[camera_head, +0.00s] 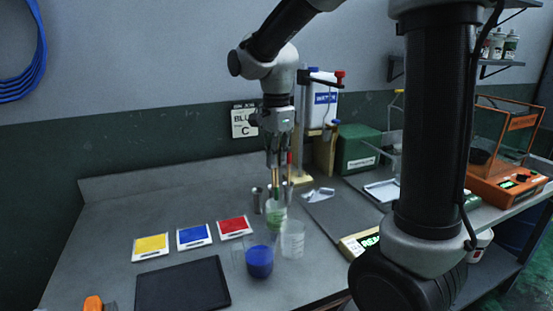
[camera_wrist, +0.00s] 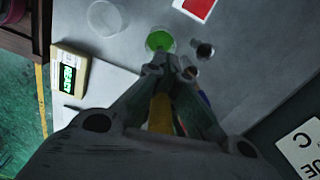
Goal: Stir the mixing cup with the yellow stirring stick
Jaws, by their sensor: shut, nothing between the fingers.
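A clear cup with green liquid (camera_head: 277,216) stands on the bench, and its green content shows in the wrist view (camera_wrist: 160,41). I cannot tell for sure that it is the mixing cup. My gripper (camera_head: 276,163) points down above it, fingers shut; the fingertips also show in the wrist view (camera_wrist: 170,68). A yellow stick (camera_wrist: 160,112) shows between the finger links in the wrist view, and a tan-yellow length (camera_head: 275,175) runs from the fingertips toward the green cup. The fingers do not visibly grip it. Its lower end is unclear.
A cup of blue liquid (camera_head: 260,262) and a clear cup (camera_head: 292,240) stand close in front of the green cup. A metal cup (camera_head: 257,200) is beside it. Yellow (camera_head: 150,246), blue (camera_head: 193,236) and red (camera_head: 235,227) cards lie left. A dark pad (camera_head: 183,287) lies in front.

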